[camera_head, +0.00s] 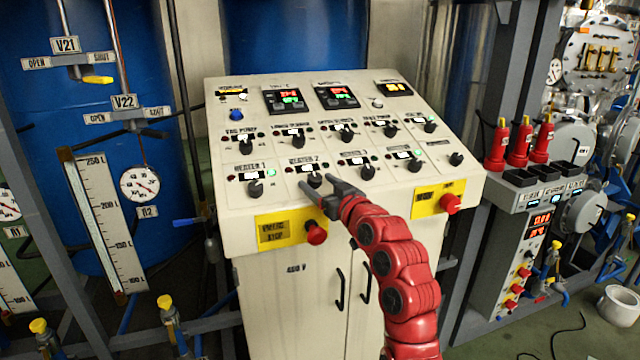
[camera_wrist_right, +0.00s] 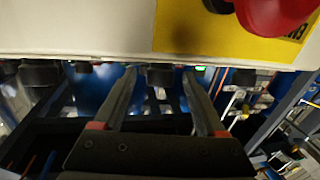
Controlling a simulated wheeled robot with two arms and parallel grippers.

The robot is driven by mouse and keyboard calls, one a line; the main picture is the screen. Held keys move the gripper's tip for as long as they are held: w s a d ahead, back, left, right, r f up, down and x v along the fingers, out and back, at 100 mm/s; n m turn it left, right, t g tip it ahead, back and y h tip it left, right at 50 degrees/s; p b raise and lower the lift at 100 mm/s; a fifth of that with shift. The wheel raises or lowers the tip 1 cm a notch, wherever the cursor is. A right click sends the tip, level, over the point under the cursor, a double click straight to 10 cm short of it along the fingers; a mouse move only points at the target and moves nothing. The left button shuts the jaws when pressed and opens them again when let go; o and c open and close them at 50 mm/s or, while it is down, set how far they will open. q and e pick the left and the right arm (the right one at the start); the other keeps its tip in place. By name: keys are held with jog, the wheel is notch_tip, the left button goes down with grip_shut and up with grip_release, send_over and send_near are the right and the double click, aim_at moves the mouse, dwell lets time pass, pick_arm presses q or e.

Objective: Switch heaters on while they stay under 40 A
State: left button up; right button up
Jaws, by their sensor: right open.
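The cream control panel (camera_head: 300,220) carries a lower row of black heater knobs with white labels and small lamps. The heater 1 knob (camera_head: 255,187) has a green lamp (camera_head: 272,173) lit beside it. My right gripper (camera_head: 318,187) is open at the heater 2 knob (camera_head: 314,179), its fingers either side. In the wrist view a dark knob (camera_wrist_right: 160,76) shows between the fingertips; contact cannot be told. The heater 3 knob (camera_head: 367,172) and another knob (camera_head: 414,165) stand to the right. An amber display (camera_head: 398,88) is lit at top right, its digits unreadable. My left gripper is out of view.
Red stop buttons on yellow plates stand at the panel's front edge, left (camera_head: 316,233) and right (camera_head: 450,203), either side of my right arm. More knobs and red-green displays (camera_head: 285,98) lie higher up. A smaller control box (camera_head: 520,240) stands right.

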grip_shut()
dwell(0.3)
